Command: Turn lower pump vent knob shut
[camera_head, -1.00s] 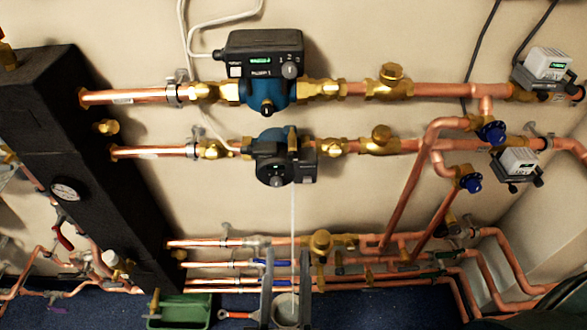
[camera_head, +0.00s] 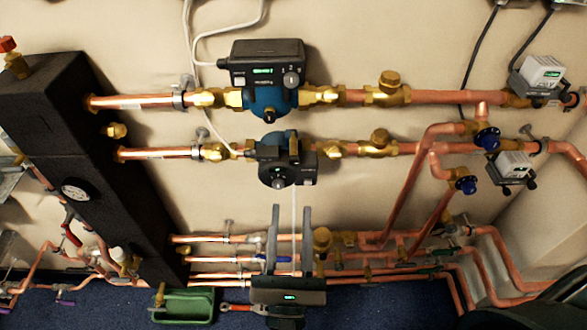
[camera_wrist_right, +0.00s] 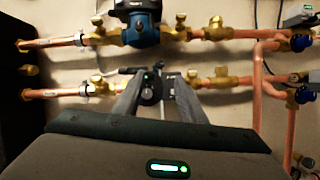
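The lower pump (camera_head: 278,172), a dark unit on the second copper pipe, has a small brass piece (camera_head: 293,147) on its upper front, possibly the vent knob. My right gripper (camera_head: 290,208) is open and empty, below the pump, fingers pointing up at it. In the right wrist view, the pump (camera_wrist_right: 149,92) shows between the open fingers (camera_wrist_right: 155,76), which partly cover it; the knob cannot be made out clearly there. A thin white line (camera_head: 294,203), stream or tube, runs down from the pump between the fingers. My left gripper is not in view.
The upper pump (camera_head: 267,98), blue with a dark head, sits just above. Brass valves (camera_head: 379,144) flank the lower pump on its pipe. Horizontal copper pipes (camera_head: 210,239) run behind the right gripper. A green tray (camera_head: 187,305) lies on the floor.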

